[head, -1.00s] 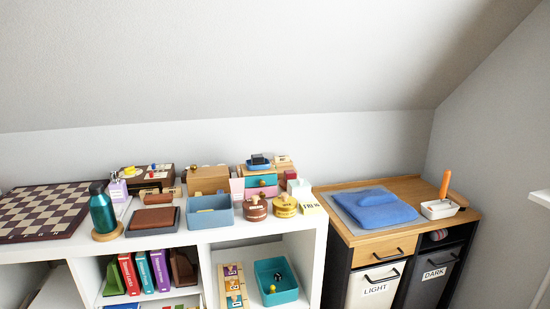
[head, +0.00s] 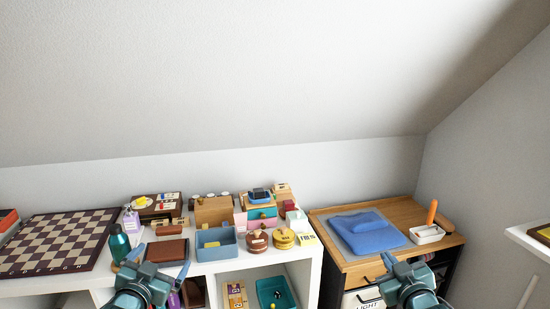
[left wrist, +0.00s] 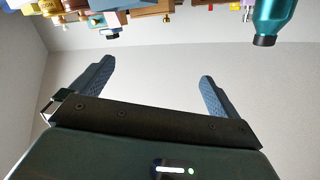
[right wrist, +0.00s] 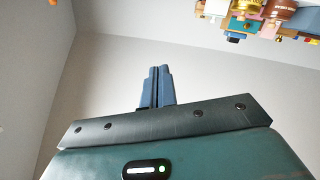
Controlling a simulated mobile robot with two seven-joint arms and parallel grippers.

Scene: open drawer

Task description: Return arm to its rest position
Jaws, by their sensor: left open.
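My left gripper (head: 160,262) is in the lower left of the head view, in front of the white shelf and near the teal bottle (head: 119,243). In the left wrist view its two fingers (left wrist: 153,78) stand wide apart with nothing between them. My right gripper (head: 388,264) is in the lower right, in front of the wooden-topped cabinet (head: 413,211). In the right wrist view its fingers (right wrist: 158,72) are together and hold nothing visible. The cabinet's drawer front is partly hidden behind my right gripper.
The white shelf (head: 228,267) carries a chessboard (head: 60,240), a blue bin (head: 216,246), a brown box (head: 168,251) and several small items. Blue folded cloth (head: 367,232) and a white tray (head: 427,235) lie on the cabinet. A white ledge (head: 530,241) juts in at the right.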

